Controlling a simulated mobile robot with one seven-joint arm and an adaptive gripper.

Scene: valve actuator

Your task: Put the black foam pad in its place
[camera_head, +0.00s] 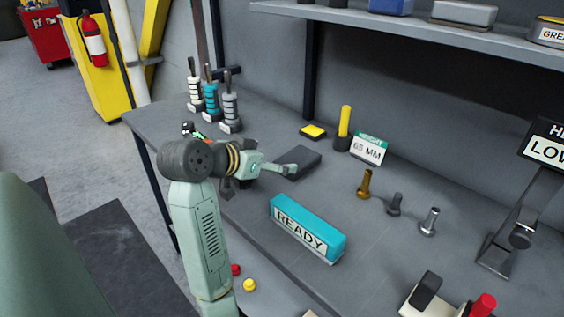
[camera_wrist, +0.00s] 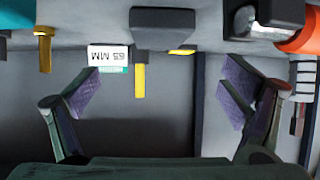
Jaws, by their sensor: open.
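A flat dark block (camera_head: 304,163), which looks like the black foam pad, lies on the grey workbench. In the wrist view, which is upside down, the dark block (camera_wrist: 165,30) is ahead of my gripper, between the lines of the two fingers. My gripper (camera_head: 262,179) is open and empty at the block's near left side. Its two fingers stand wide apart in the wrist view (camera_wrist: 160,95). Whether a finger touches the block I cannot tell. I cannot make out which spot is the pad's place.
A teal READY block (camera_head: 308,230) stands in front. Several bolts (camera_head: 364,183) stand right. Handled tools (camera_head: 210,95) stand left. A shelf (camera_head: 420,32) overhangs the back.

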